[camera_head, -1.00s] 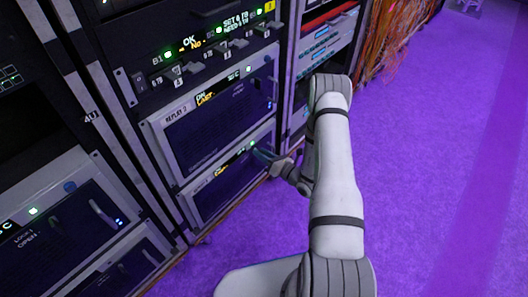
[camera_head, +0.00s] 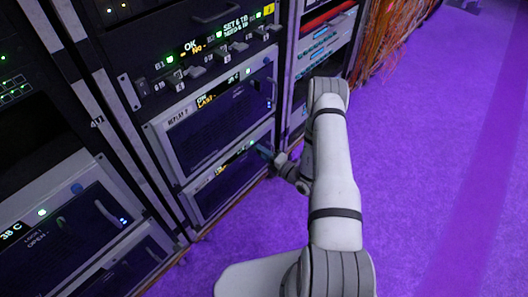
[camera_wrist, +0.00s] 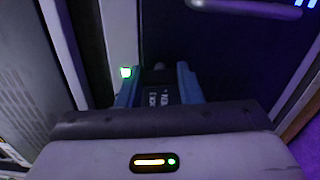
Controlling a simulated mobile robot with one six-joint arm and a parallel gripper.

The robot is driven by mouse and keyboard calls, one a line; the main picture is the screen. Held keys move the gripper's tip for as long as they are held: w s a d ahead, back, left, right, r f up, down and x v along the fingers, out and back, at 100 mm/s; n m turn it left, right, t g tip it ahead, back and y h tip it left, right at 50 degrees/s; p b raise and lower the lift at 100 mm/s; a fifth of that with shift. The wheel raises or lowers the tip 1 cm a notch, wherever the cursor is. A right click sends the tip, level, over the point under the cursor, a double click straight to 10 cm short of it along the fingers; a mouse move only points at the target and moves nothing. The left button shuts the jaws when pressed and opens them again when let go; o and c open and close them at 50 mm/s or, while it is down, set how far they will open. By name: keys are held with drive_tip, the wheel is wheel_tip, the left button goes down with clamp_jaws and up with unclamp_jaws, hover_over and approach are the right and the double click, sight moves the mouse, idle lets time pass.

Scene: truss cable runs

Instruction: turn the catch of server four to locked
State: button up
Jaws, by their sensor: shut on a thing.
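My gripper (camera_head: 264,151) is at the right end of the lower server (camera_head: 232,188) in the middle rack. In the wrist view, its two blue fingers (camera_wrist: 158,85) are on either side of a small dark catch (camera_wrist: 158,68) and shut on it. White lettering shows just below the catch, partly covered by the gripper. A green light (camera_wrist: 126,72) glows to the left of the fingers. The server's number cannot be read. Which way the catch is turned cannot be told.
A server labelled "REPLAY 2" (camera_head: 215,125) sits directly above, under a panel of switches (camera_head: 200,72). A pale handle (camera_wrist: 245,8) crosses the top of the wrist view. Orange cables (camera_head: 385,40) hang at the back right. The purple floor (camera_head: 430,170) to the right is clear.

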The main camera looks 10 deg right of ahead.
drive_tip(key=shift+w+d+m, duration=0.15)
drive_tip(key=shift+d+m, duration=0.05)
drive_tip(key=shift+m, duration=0.4)
drive_tip(key=o, duration=1)
drive_tip(key=shift+a, duration=0.15)
drive_tip(key=p+v, duration=0.2)
drive_tip(key=v, duration=0.6)
